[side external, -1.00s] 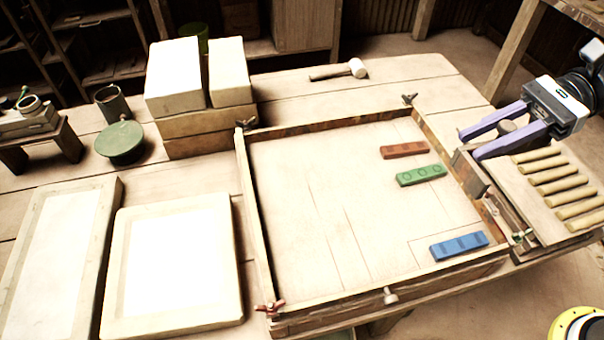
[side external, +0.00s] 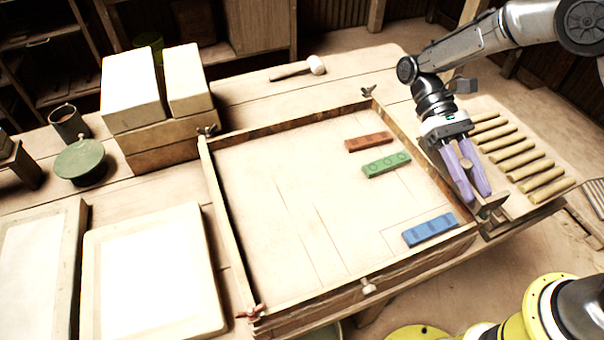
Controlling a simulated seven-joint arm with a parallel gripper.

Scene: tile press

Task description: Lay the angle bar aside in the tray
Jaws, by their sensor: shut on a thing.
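My gripper (side external: 477,194) is at the right side of the wooden frame, its two purple fingers pointing down. It is shut on a dark brown piece (side external: 491,204), which I take to be the angle bar. Only a small part of the piece shows by the fingertips; the fingers hide the rest. I cannot tell whether it touches the surface below. A low wooden tray (side external: 513,204) with several round rods (side external: 531,169) lies just right of my gripper. I cannot tell whether this is the tray of the task.
The shallow wooden frame (side external: 238,235) holds red (side external: 369,142), green (side external: 386,164) and blue (side external: 430,230) strips. A mallet (side external: 300,68) lies behind it. Pale blocks (side external: 131,88), a green lidded pot (side external: 80,161) and pale slabs (side external: 152,272) stand left. The frame's left and middle are open.

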